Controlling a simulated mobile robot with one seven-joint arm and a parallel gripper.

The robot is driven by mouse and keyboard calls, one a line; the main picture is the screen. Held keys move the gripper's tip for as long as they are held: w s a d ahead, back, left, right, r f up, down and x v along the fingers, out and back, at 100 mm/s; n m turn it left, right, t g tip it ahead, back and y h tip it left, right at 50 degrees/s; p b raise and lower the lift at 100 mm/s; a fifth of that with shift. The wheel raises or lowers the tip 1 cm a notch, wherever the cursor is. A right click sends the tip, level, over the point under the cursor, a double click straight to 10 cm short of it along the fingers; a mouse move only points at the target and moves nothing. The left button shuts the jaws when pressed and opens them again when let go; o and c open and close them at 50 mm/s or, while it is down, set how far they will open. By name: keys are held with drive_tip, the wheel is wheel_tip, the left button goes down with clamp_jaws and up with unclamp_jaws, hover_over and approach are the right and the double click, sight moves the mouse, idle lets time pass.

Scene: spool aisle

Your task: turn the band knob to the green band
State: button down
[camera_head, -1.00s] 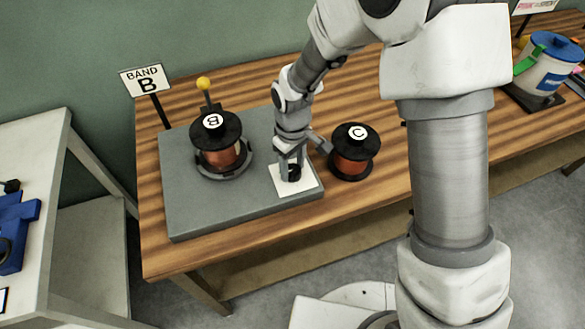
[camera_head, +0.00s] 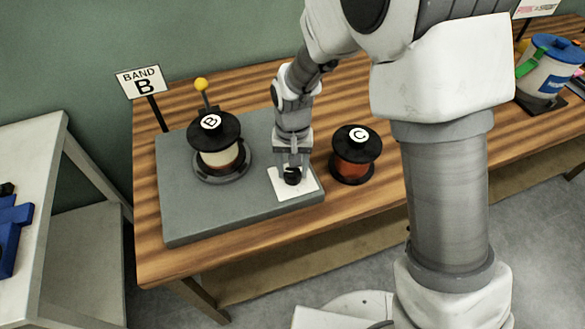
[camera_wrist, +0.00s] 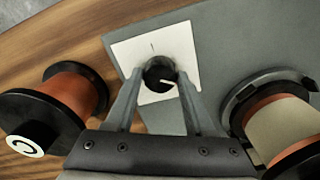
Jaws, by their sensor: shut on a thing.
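The black band knob (camera_head: 292,178) sits on a white square plate (camera_head: 310,183) on the grey panel. My gripper (camera_head: 292,168) points down and is shut on the knob, with one finger on each side in the wrist view (camera_wrist: 160,82). The knob (camera_wrist: 158,72) has a white pointer line aimed toward the right finger there. Spool B (camera_head: 222,158) stands upright on the panel with a cream face toward the head camera. In the wrist view spool B (camera_wrist: 285,130) shows a beige area edged with copper. I see no green on it.
Spool C (camera_head: 354,165), copper-coloured, stands on the wooden table just right of the panel (camera_head: 180,215). A yellow-topped lever (camera_head: 202,86) and the "BAND B" sign (camera_head: 141,82) are behind spool B. A blue-lidded pot (camera_head: 548,70) stands far right.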

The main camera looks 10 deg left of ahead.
sight(293, 172)
drive_tip(key=shift+m, duration=0.5)
drive_tip(key=shift+c, duration=1.3)
unclamp_jaws()
wheel_tip(293, 172, up, 18)
drive_tip(key=p, duration=0.1)
drive_tip(key=shift+f+p, duration=0.25)
drive_tip(key=shift+p, duration=0.15)
